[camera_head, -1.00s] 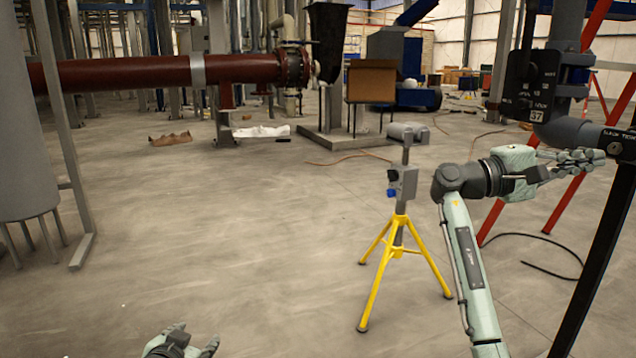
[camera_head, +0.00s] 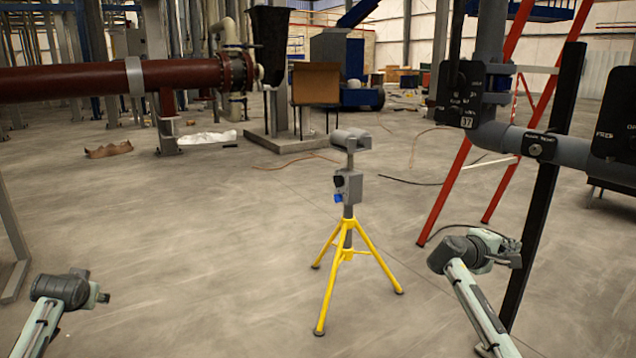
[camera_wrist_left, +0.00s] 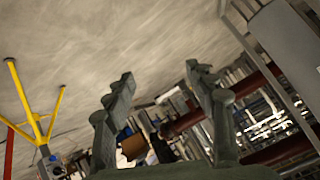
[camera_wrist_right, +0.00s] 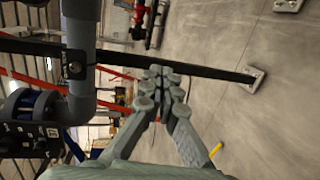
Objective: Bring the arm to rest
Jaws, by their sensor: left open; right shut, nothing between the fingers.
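My right arm comes in at the lower right of the head view, with its gripper (camera_head: 515,251) in front of the black post and mostly hidden by the wrist. In the right wrist view the right gripper's fingers (camera_wrist_right: 160,82) are together with nothing between them. My left arm is at the lower left of the head view, over bare floor; its gripper (camera_head: 102,297) barely shows past the wrist. In the left wrist view the left gripper's two fingers (camera_wrist_left: 160,88) stand wide apart and empty.
A yellow tripod (camera_head: 347,252) with a grey box stands between my arms. A black post (camera_head: 541,190), a grey pipe (camera_head: 510,140) with black tags and a red frame (camera_head: 455,190) are close to my right arm. The floor (camera_head: 200,230) at centre left is clear.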

